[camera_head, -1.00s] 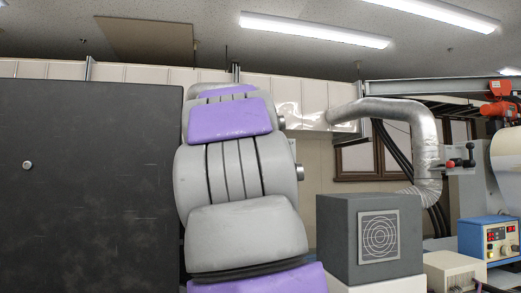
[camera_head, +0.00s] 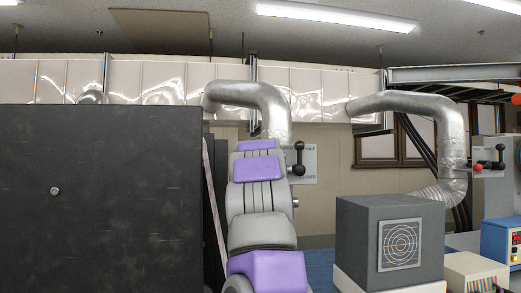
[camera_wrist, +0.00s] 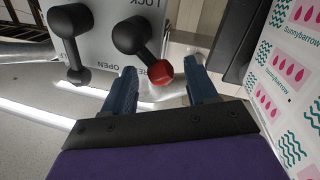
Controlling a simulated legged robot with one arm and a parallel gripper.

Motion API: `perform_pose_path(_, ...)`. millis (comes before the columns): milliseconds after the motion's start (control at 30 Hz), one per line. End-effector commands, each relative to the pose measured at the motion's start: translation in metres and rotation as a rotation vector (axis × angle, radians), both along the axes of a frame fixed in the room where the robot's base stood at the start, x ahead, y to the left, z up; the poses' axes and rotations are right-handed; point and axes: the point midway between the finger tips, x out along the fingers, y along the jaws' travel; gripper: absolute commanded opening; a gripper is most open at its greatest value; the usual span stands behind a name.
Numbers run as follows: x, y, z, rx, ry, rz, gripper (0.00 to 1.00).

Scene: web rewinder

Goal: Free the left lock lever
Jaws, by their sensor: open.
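In the wrist view, a pale panel (camera_wrist: 100,50) lettered LOCK and OPEN carries two levers. One lever (camera_wrist: 72,48) is all black. The other lever (camera_wrist: 146,52) has a black hub and a red knob. My gripper (camera_wrist: 163,84) is open, with blue fingers pointing at the panel. The red knob shows in line with the gap between the fingertips; I cannot tell its depth or any contact. In the head view, a black-knobbed lever (camera_head: 298,158) shows beside my arm in front of a pale sign. My gripper is hidden there.
A large dark panel (camera_head: 100,200) fills the left. Another panel with red and black knobs (camera_head: 488,165) is at the far right. In the wrist view, a printed web (camera_wrist: 290,85) runs close along the right.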

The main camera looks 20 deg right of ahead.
Motion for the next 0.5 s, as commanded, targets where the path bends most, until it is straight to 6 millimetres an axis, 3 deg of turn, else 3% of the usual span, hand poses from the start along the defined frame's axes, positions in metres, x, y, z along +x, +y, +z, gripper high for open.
perform_pose_path(200, 0.0102, -0.0047, 0.0000, -0.001, 0.000, 0.000, 0.58)
perform_pose_path(500, 0.0104, -0.0052, -0.0007, 0.000, 0.000, 0.000, 0.55)
